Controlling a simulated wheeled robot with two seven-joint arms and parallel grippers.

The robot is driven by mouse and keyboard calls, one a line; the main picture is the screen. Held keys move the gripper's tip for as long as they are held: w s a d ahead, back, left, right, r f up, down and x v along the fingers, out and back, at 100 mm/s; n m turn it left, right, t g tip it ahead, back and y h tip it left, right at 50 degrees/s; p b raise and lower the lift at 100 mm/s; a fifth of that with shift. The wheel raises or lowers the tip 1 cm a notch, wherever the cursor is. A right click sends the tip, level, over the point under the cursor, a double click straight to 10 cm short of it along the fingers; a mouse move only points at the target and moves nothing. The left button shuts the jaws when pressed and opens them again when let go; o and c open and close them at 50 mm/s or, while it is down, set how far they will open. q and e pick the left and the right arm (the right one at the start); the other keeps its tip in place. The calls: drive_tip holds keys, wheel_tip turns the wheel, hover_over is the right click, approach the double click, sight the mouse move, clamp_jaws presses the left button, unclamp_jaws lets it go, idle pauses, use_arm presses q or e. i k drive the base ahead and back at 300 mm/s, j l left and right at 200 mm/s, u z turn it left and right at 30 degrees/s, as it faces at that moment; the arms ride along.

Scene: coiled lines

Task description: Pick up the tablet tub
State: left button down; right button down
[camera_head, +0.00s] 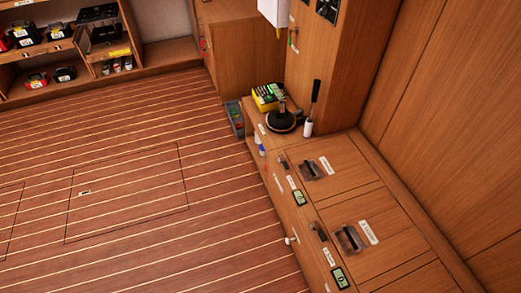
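No thing in view is clearly marked as the tablet tub. A small white tub-like thing with blue on it (262,150) is at the left edge of the wooden counter (345,160); it is too small to tell whether it is the tablet tub. Neither of my grippers is in view.
On the counter's far end are a yellow-green box (266,97), a round black thing (280,122) and a black-handled white brush-like thing (311,110). A grey bin (235,115) stands beside the counter. Shelves (60,82) hold cases at upper left. The striped floor (130,170) is open.

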sight(263, 152)
drive_tip(key=i+j+z, duration=0.1)
drive_tip(key=z, duration=0.35)
drive_tip(key=i+j+z, duration=0.1)
drive_tip(key=z, duration=0.35)
drive_tip(key=j+z, duration=0.2)
drive_tip(key=z, duration=0.25)
drive_tip(key=i+j+z, duration=0.15)
drive_tip(key=j+z, duration=0.35)
drive_tip(key=j, duration=0.85)
drive_tip(key=j+z, duration=0.45)
drive_tip(key=j, duration=0.85)
drive_tip(key=k, duration=0.05)
